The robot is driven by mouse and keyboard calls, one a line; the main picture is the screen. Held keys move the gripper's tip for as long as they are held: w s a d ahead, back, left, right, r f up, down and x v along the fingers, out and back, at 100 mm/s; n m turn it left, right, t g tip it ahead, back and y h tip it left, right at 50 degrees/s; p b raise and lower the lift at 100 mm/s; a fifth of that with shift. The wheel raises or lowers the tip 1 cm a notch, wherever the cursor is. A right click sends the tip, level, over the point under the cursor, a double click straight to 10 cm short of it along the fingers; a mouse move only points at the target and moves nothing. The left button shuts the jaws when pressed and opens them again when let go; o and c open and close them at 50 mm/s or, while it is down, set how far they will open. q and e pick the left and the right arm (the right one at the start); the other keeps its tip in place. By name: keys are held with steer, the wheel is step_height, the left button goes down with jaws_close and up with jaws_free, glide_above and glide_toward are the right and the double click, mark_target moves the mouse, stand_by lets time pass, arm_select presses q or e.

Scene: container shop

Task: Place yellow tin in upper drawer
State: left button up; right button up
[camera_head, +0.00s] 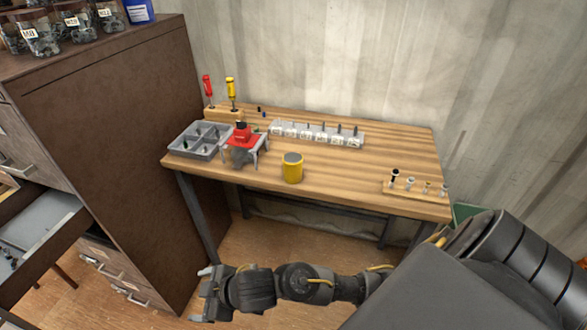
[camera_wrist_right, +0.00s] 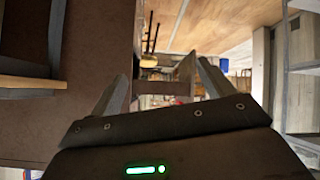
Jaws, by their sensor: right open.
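The yellow tin (camera_head: 292,168) stands upright on the wooden workbench (camera_head: 330,180), near its front middle, with a grey top. The drawer cabinet (camera_head: 125,130) is at the left; a drawer (camera_head: 45,225) is pulled out at its front, with small dark items inside. I cannot tell for sure which drawer is the upper one. My right gripper (camera_head: 200,290) is open and empty, low in front of the bench and to the right of the cabinet. It also shows in the right wrist view (camera_wrist_right: 165,90), with nothing between its fingers. My left gripper is not in view.
On the bench are a grey divided tray (camera_head: 200,140), a red and grey device (camera_head: 243,147), two screwdrivers in a block (camera_head: 225,114), a labelled rack (camera_head: 315,134) and a wooden strip with small parts (camera_head: 415,190). Jars (camera_head: 40,38) stand on the cabinet. Bench space around the tin is clear.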

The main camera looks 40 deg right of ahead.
steer(key=w+a+n+g+y, duration=0.1)
steer(key=w+a+n+y, duration=0.1)
steer(key=w+a+n, duration=0.25)
step_height(320, 180, up, 18)
steer(key=m+g+h, duration=0.5)
steer(key=g+h, duration=0.2)
steer(key=h, duration=0.1)
glide_above(293, 157)
steer(key=s, duration=0.1)
steer(key=shift+d+r, duration=0.15)
steer(key=shift+r, duration=0.05)
step_height(293, 157, down, 6)
steer(key=shift+r+p, duration=0.1)
steer(key=shift+p, duration=0.45)
steer(key=shift+w+f+n+p, duration=0.15)
steer(key=shift+f+n+p, duration=0.1)
steer(key=shift+f+p, duration=0.15)
steer(key=f, duration=0.1)
steer(key=f+p, duration=0.1)
steer(key=f, duration=0.1)
steer(key=shift+w+a+f, duration=0.25)
steer(key=shift+w+f, duration=0.05)
steer(key=shift+f+p, duration=0.3)
steer(key=shift+f, duration=0.05)
steer(key=shift+c, duration=0.2)
